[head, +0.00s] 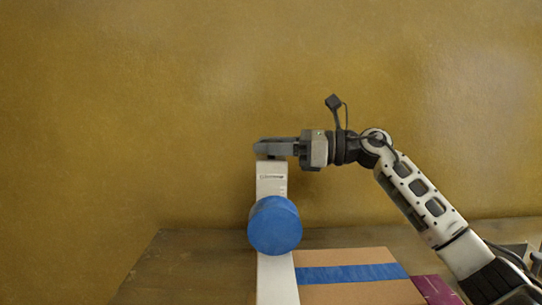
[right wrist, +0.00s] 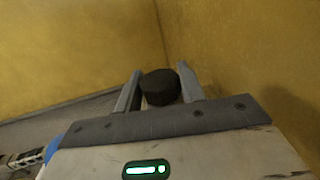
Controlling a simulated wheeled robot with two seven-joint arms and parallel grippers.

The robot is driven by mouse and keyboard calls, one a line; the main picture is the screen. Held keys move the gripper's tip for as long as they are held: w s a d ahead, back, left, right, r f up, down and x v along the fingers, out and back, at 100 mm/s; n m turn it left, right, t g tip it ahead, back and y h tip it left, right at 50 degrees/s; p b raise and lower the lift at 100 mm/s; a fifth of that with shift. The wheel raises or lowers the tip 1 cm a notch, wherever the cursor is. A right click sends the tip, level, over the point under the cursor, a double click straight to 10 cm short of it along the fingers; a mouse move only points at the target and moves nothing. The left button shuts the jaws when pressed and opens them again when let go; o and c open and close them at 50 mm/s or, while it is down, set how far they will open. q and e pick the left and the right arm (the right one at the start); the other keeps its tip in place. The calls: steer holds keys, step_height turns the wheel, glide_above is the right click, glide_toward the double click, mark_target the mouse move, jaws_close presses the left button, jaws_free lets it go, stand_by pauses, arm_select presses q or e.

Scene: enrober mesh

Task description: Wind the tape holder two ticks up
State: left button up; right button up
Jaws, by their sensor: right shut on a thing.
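The tape holder is a white upright post (head: 272,185) with a blue round roll (head: 274,225) on its front. A small dark slot or scale shows near the post's top; its ticks are too small to read. My right gripper (head: 272,148) reaches in from the right, level, at the top of the post. In the right wrist view, a dark round knob (right wrist: 160,88) sits between the two fingers of my right gripper (right wrist: 158,92), which is shut on it. In the head view the fingers hide the knob. My left gripper is not in view.
A cardboard box (head: 355,292) with a blue tape stripe (head: 350,273) lies right of the post on the wooden table (head: 190,270). A maroon item (head: 436,289) lies beside it. The table left of the post is clear. A yellow wall (head: 120,110) stands behind.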

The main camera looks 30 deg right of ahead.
steer(key=n+g, duration=0.1)
steer(key=n+g+y, duration=0.1)
steer(key=g, duration=0.1)
steer(key=shift+r+y+p, duration=0.2)
steer(key=shift+y+p, duration=0.1)
steer(key=shift+p, duration=0.1)
steer(key=shift+f+n+g+y+p, duration=0.1)
steer(key=shift+n+g+y+p, duration=0.3)
steer(key=shift+n+g, duration=0.55)
steer(key=shift+f+g, duration=0.1)
steer(key=shift+g, duration=0.15)
steer(key=o, duration=1)
steer(key=shift+c, duration=0.2)
steer(key=shift+d, duration=0.1)
steer(key=b+v, duration=0.1)
steer(key=v, duration=1.5)
